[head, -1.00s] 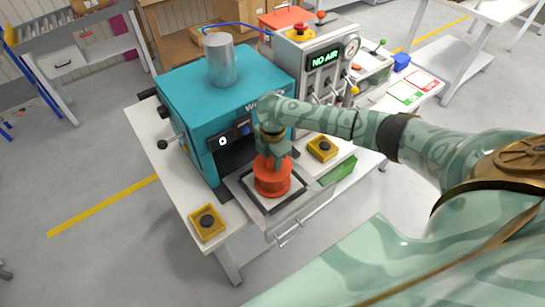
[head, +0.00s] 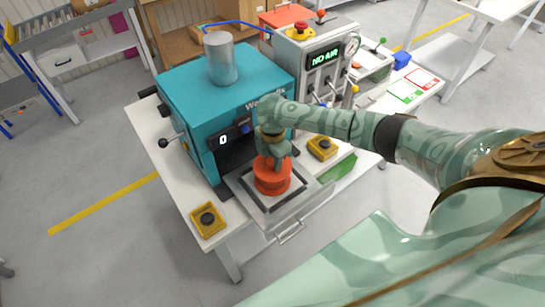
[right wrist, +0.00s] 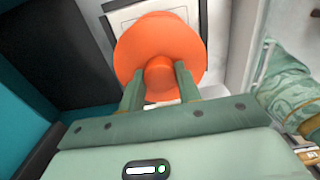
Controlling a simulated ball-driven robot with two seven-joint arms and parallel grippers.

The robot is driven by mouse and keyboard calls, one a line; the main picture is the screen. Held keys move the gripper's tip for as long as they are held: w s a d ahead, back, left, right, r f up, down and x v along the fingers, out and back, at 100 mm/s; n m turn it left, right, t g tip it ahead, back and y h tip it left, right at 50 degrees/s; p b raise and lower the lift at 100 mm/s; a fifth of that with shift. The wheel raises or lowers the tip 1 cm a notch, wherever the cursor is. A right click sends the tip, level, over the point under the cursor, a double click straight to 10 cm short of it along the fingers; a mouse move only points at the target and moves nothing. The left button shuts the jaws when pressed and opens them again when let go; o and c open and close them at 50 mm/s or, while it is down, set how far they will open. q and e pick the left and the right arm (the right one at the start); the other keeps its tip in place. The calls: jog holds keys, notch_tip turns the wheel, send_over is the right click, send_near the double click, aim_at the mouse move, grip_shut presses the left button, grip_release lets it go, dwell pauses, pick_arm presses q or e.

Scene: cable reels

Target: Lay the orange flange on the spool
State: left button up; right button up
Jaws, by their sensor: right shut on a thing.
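The orange flange (head: 271,176) is a round disc with a short central knob, held over the drawer-like tray at the front of the teal machine. My right gripper (head: 272,161) points down from above, shut on the knob. In the right wrist view the flange (right wrist: 150,42) fills the space past my right gripper (right wrist: 159,86), with one finger on each side of the knob. The spool is not clearly distinguishable; the flange hides what is directly beneath it, so I cannot tell whether they touch. My left gripper is not in view.
The metal tray (head: 240,185) with a dark-edged plate sticks out of the teal machine (head: 220,90). A control box (head: 310,60) reading "NO AIR" stands behind. A green item (head: 340,167) lies right of the tray.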

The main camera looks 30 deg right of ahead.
jog(key=shift+f, duration=0.1)
jog(key=o, duration=1.1)
jog(key=shift+c, duration=0.2)
